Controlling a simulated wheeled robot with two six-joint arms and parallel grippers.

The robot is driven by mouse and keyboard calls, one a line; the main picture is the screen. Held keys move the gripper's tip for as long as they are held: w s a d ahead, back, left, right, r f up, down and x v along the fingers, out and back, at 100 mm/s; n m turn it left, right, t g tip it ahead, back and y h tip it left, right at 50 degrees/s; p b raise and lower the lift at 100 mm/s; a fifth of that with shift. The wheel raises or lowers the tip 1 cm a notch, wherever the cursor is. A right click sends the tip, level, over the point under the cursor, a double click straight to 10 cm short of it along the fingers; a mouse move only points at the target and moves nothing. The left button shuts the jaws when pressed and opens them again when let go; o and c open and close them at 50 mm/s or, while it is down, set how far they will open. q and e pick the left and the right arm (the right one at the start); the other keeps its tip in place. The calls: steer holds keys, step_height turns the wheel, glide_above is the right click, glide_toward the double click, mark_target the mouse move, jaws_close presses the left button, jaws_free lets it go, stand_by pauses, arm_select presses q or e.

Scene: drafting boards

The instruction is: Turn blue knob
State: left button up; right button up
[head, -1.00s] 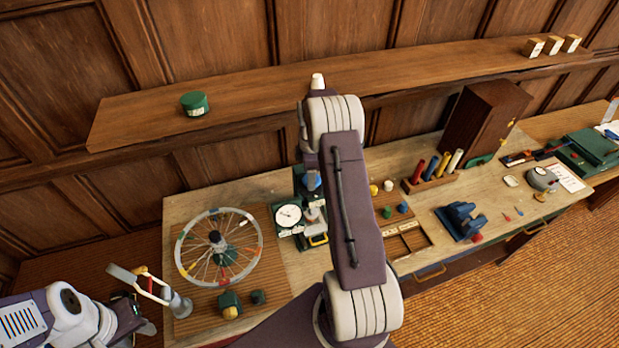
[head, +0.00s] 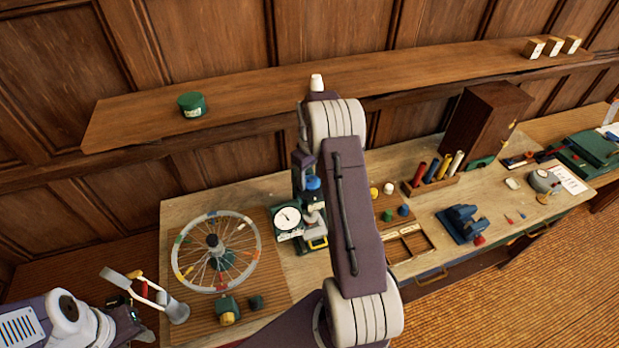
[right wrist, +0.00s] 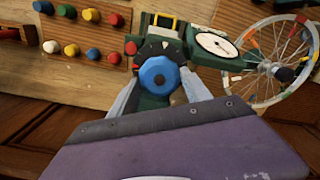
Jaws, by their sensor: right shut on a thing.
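The blue knob (right wrist: 159,75) is a round, scalloped cap on a dark green device (right wrist: 152,47) in the right wrist view. My right gripper (right wrist: 160,84) has a grey finger on each side of the knob and is shut on it. In the head view the knob (head: 313,183) shows beside my right forearm, which hides part of the device and most of the gripper. A white round dial (head: 288,219) with a dark needle sits next to the knob.
A spoked wheel (head: 215,252) stands left of the device on a ribbed mat. Colored pegs (head: 404,210), a rack of colored tubes (head: 432,186) and a blue vise-like tool (head: 462,223) lie to the right. A wooden shelf (head: 250,104) with a green tin (head: 191,104) runs behind.

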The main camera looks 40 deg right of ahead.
steer(key=shift+s+f+m, duration=0.2)
steer(key=shift+m, duration=0.6)
steer(key=o, duration=1.4)
steer(key=shift+c, duration=0.2)
steer(key=shift+r, duration=0.1)
steer(key=shift+r, duration=0.15)
